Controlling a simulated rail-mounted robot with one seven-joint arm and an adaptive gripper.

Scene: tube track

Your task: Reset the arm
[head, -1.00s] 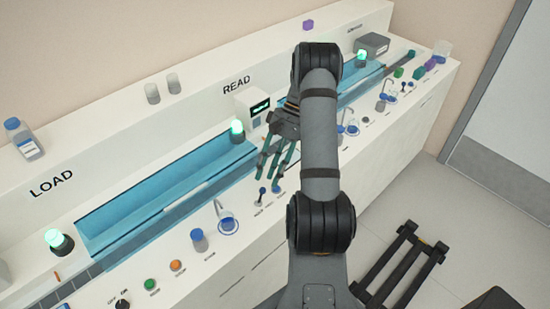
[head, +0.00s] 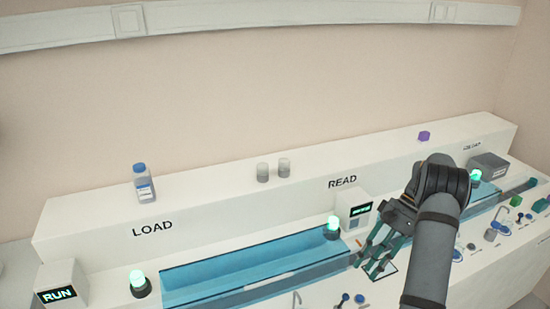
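My arm comes up from the lower right in the head view and bends over at its dark elbow joint. My gripper (head: 374,266) hangs from it, pointing down over the counter in front of the READ station (head: 354,209). Its teal fingers look spread with a gap between them, and I see nothing held. The counter surface close under the fingertips is partly hidden by them, so I cannot tell their exact height.
A blue transparent track (head: 250,273) runs left of my gripper. Green-lit lamps stand at LOAD (head: 139,282) and READ (head: 333,226). A RUN display box (head: 60,288) is far left. Small knobs and a hook line the front. A bottle (head: 143,183) and two cups stand on the ledge.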

